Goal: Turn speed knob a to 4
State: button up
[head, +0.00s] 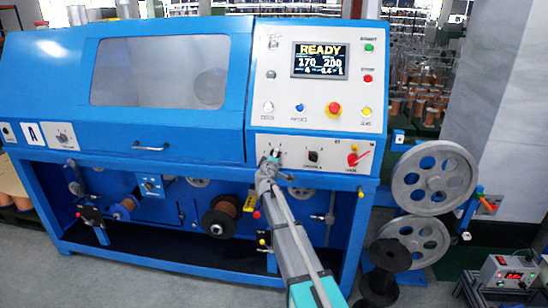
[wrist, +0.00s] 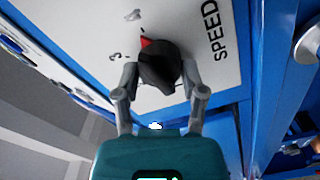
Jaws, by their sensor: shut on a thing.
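The speed knob (wrist: 160,70) is black with a red pointer, on a white panel (wrist: 205,85). My gripper (wrist: 159,74) is shut on the knob, one finger on each side.
Above are a display reading READY (head: 319,60) and a red emergency button (head: 334,109). Grey pulleys (head: 433,178) stand at the right.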

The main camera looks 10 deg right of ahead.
jog(key=shift+m, duration=0.6)
jog(key=o, duration=1.2)
jog(key=shift+c, duration=0.2)
jog(key=shift+s, duration=0.15)
jog(key=v, duration=1.1)
jog(key=shift+s, duration=0.3)
